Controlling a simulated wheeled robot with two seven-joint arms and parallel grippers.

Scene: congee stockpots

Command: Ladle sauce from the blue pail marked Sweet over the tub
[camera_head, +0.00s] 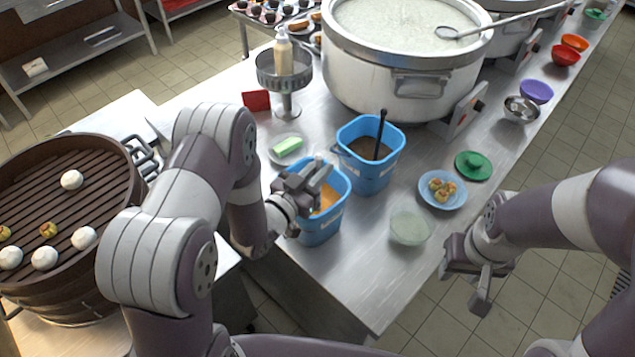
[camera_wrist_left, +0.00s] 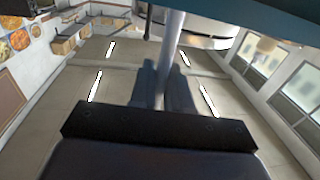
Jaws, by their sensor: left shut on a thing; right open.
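Two blue pails stand on the steel counter. The nearer blue pail (camera_head: 318,228) holds orange sauce and is partly hidden by my left gripper (camera_head: 312,178). The farther blue pail (camera_head: 366,178) holds dark brown sauce with a black handle (camera_head: 381,130) standing in it. I cannot read the pail labels. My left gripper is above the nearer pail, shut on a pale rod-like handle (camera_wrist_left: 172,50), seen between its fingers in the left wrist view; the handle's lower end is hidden. A small translucent tub (camera_head: 409,228) stands right of the nearer pail. My right gripper (camera_head: 466,284) is open and empty beyond the counter's right edge.
A large congee stockpot (camera_head: 400,80) stands behind the pails. A blue plate of food (camera_head: 442,189), a green lid (camera_head: 474,165) and a dish with a green block (camera_head: 288,148) are nearby. A bamboo steamer (camera_head: 60,220) is at left. The counter's front corner is clear.

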